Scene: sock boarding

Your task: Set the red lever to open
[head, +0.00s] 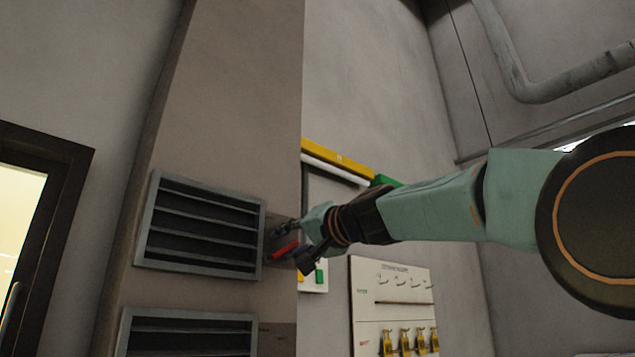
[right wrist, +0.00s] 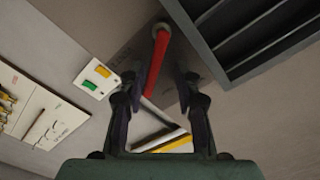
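The red lever (head: 285,248) is on the wall panel just right of the upper vent grille in the head view. In the right wrist view the red lever (right wrist: 158,62) runs from a round pivot at the top down toward my fingers. My right gripper (head: 290,243) is at the lever; in the wrist view its two fingers (right wrist: 168,85) are apart, one on each side of the lever's lower end. I see a gap between lever and fingers, though contact is hard to tell. My left gripper is in neither view.
A vent grille (head: 200,225) is left of the lever, with another (head: 187,335) below. A small panel with green and yellow buttons (right wrist: 97,76) is close by. A white board with yellow tags (head: 393,300) hangs to the right. A dark-framed doorway (head: 70,160) is at far left.

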